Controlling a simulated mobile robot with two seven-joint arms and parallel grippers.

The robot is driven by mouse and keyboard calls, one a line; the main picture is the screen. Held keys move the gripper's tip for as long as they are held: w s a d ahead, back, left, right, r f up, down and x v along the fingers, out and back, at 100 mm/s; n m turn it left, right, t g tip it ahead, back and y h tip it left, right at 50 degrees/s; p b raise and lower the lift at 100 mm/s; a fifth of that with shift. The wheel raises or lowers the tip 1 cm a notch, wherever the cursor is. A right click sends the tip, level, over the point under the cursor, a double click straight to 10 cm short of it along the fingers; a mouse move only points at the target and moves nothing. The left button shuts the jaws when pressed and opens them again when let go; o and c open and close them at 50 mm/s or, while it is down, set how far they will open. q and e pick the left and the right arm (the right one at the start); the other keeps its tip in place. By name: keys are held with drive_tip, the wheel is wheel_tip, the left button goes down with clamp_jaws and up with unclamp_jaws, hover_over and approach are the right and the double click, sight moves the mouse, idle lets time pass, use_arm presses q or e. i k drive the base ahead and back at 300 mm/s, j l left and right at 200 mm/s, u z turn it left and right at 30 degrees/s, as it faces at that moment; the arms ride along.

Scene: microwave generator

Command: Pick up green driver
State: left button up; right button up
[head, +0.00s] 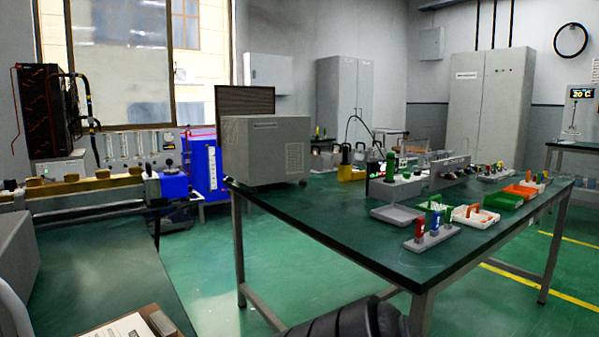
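A small green-handled driver (447,216) stands upright in a light grey holder (431,240) near the front edge of the dark green-topped table (345,220). A blue-handled driver (435,222) and a red-handled driver (420,228) stand beside it in the same holder. The green one is the farthest right of the three. Neither of my grippers shows in the head view. A dark ribbed part at the bottom edge looks like a piece of my own arm, with no fingers visible. The drivers' lower ends are hidden in the holder.
Behind the holder are a grey tray (397,214), a white tray (475,217) with an orange-handled item and a green bin (502,201). A grey box-shaped unit (266,152) stands at the table's left end. Green floor lies open left of the table.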

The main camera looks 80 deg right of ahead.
sight(391, 158)
drive_tip(key=k+z, duration=0.15)
drive_tip(key=z, duration=0.25)
drive_tip(key=k+z, duration=0.2)
drive_tip(key=z, duration=2.4)
